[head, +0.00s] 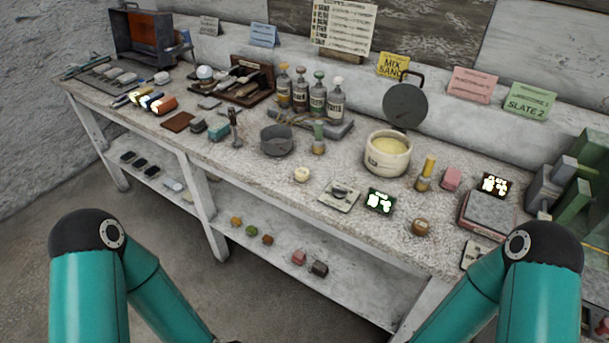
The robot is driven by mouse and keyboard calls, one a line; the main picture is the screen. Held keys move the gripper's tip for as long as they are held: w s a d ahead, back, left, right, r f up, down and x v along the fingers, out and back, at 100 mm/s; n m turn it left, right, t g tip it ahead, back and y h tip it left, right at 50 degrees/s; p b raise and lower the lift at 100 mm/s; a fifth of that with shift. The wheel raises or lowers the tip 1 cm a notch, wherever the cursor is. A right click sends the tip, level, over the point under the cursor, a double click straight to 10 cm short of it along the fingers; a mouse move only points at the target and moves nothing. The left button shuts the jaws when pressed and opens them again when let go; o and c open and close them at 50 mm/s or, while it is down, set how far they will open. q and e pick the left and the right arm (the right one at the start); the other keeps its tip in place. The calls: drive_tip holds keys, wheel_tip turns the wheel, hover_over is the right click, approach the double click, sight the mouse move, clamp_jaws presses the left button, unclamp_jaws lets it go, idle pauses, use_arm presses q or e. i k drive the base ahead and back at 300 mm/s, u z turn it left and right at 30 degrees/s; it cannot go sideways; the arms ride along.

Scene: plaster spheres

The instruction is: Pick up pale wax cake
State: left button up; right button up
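A small, round, pale cream piece (302,174), which looks like the pale wax cake, lies on the speckled workbench (250,190) near its front edge. It sits left of a small card with dark pieces (340,196) and in front of a green-topped brush or tool (319,137). Nothing touches it that I can see. My two teal arms come in at the lower left and lower right, and both run out of the bottom of the picture. Neither gripper shows, so their fingers are hidden from me.
A white tub of yellowish material (388,153) and a dark grey bowl (277,140) stand behind the pale piece. A small lit display (380,201) and a brown lump (421,227) lie to its right. Several coloured blocks (267,240) rest on the lower shelf.

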sight(302, 174)
drive_tip(key=z, duration=0.1)
drive_tip(key=i, duration=0.2)
drive_tip(key=z, duration=2.6)
drive_tip(key=k, duration=1.5)
drive_tip(key=u, duration=1.25)
drive_tip(key=i, duration=1)
